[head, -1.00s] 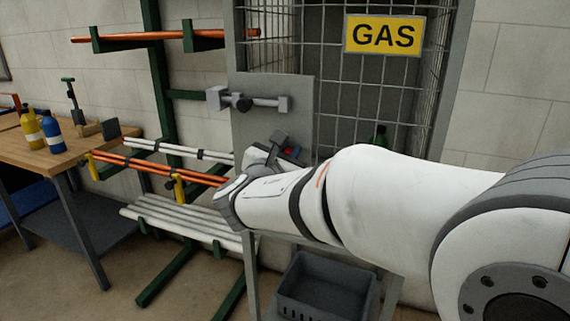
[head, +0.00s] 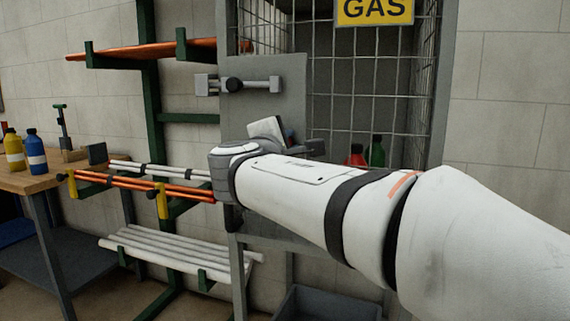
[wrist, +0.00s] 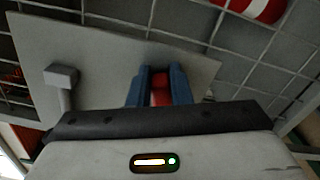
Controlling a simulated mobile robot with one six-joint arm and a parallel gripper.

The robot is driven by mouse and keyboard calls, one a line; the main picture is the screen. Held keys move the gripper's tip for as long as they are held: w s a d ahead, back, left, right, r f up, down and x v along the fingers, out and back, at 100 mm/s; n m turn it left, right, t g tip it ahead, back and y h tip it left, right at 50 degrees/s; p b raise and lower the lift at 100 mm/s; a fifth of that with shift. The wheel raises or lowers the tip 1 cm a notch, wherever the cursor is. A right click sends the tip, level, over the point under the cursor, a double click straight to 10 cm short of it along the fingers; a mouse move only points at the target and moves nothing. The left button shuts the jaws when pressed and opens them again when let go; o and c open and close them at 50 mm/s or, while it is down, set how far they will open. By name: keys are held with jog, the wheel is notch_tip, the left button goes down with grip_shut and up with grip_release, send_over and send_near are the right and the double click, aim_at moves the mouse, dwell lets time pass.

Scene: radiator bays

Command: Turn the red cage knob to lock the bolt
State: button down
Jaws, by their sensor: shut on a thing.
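The red cage knob (wrist: 160,90) shows in the wrist view between the two blue fingers of my gripper (wrist: 161,88), which are shut on it. It stands against the grey plate of the cage door (wrist: 110,50). In the head view my forearm and wrist hide the knob and most of the gripper. The bolt (head: 255,84) lies level across the upper part of the plate, with a dark round piece near its middle and a grey block at each end. A grey block and rod (wrist: 62,77) show left of the knob in the wrist view.
The wire cage (head: 375,90) carries a yellow GAS sign (head: 375,10); red and green bottles (head: 377,152) stand inside. A green rack (head: 147,60) with orange and white pipes is at left, beside a wooden table (head: 25,182) with bottles. A grey crate (head: 325,305) is low down.

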jog(key=f+m+b, duration=0.1)
jog(key=m+b, duration=0.1)
jog(key=b, duration=0.1)
jog(key=shift+f+m, duration=0.1)
jog(key=shift+m, duration=0.3)
jog(key=shift+m+b, duration=0.5)
jog(key=shift+b, duration=0.35)
jog(key=c, duration=1.3)
grip_release()
jog(key=p+v, duration=0.1)
jog(key=v, duration=0.7)
jog(key=shift+p, duration=0.35)
